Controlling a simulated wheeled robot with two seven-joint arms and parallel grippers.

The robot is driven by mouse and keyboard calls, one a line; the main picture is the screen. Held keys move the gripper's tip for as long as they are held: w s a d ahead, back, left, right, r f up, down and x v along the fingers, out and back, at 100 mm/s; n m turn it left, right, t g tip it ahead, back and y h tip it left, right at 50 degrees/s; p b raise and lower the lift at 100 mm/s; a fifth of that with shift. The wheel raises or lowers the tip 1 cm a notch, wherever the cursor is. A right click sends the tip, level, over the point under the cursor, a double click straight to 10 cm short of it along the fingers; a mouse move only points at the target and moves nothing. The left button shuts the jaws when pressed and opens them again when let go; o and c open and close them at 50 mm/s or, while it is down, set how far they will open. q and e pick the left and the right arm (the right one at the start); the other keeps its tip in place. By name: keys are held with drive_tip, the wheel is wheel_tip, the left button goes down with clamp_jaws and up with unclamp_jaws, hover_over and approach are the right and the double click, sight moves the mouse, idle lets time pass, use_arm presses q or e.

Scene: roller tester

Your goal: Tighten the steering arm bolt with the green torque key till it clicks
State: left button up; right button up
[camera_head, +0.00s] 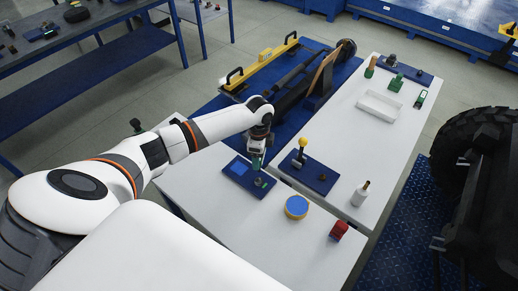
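My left arm reaches in from the left, and its gripper (257,158) points down over a dark blue plate (230,178) on the near white table. A dark teal-green piece shows at the fingers, but I cannot tell whether it is held. A small green and grey fitting (262,183) stands on the plate just right of the gripper. Small green objects stand on the far white table: a green block-like one (396,83) and a slimmer one (420,99). I cannot tell which is the torque key. The steering arm bolt is not clearly identifiable. My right gripper is not in view.
A white tray (379,106) lies beyond. A large tyre (450,140) stands at right.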

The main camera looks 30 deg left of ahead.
use_arm(q)
drive_tip(key=n, duration=0.5)
drive_tip(key=shift+n, duration=0.5)
drive_tip(key=n, duration=0.4)
idle(0.4)
